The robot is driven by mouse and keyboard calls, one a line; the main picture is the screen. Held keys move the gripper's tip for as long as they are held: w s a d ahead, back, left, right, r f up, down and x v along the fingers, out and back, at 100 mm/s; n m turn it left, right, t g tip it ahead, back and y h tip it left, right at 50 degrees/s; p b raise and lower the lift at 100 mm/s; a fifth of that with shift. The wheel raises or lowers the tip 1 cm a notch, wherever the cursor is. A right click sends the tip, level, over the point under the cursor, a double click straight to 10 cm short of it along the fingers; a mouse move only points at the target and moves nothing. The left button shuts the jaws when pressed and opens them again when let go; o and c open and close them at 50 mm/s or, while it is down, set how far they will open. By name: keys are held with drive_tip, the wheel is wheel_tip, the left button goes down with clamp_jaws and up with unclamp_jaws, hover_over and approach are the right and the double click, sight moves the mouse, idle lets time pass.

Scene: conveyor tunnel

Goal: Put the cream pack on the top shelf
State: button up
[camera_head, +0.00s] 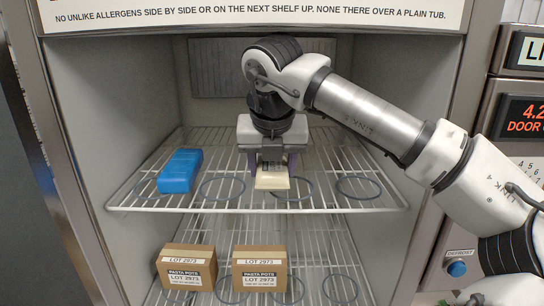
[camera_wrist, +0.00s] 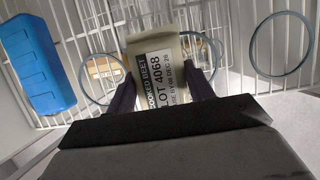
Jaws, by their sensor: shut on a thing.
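The cream pack (camera_head: 272,180) is held in my gripper (camera_head: 271,162) at the upper wire shelf (camera_head: 240,208), partly over the left side of a ring (camera_head: 300,199). I cannot tell whether it touches the shelf wires. In the wrist view the pack (camera_wrist: 155,70) is between the two dark fingers of my gripper (camera_wrist: 160,86). Its label reads "COOKED BEET", "LOT 4068" and a use-by date; the first word is partly cut off. The pack's lower end is hidden by my gripper.
A blue pack (camera_head: 180,171) lies on the left of the same shelf; the wrist view also shows it (camera_wrist: 35,65). The far right ring (camera_head: 357,188) is empty. Two "PASTA POTS" cartons, left (camera_head: 187,267) and right (camera_head: 259,268), stand below. An allergen sign (camera_head: 250,15) hangs above.

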sight(272, 163)
drive_tip(key=w+p, duration=0.1)
drive_tip(key=w, duration=0.2)
drive_tip(key=shift+w+r, duration=0.15)
drive_tip(key=shift+r, duration=0.05)
drive_tip(key=shift+p+x, duration=0.65)
drive_tip(key=shift+x, duration=0.25)
drive_tip(key=shift+f, duration=0.1)
drive_tip(key=shift+f, duration=0.1)
drive_tip(key=shift+f+b, duration=0.2)
drive_tip(key=shift+b, duration=0.15)
drive_tip(key=o, duration=1.2)
drive_tip(key=shift+r, duration=0.1)
drive_tip(key=shift+r, duration=0.1)
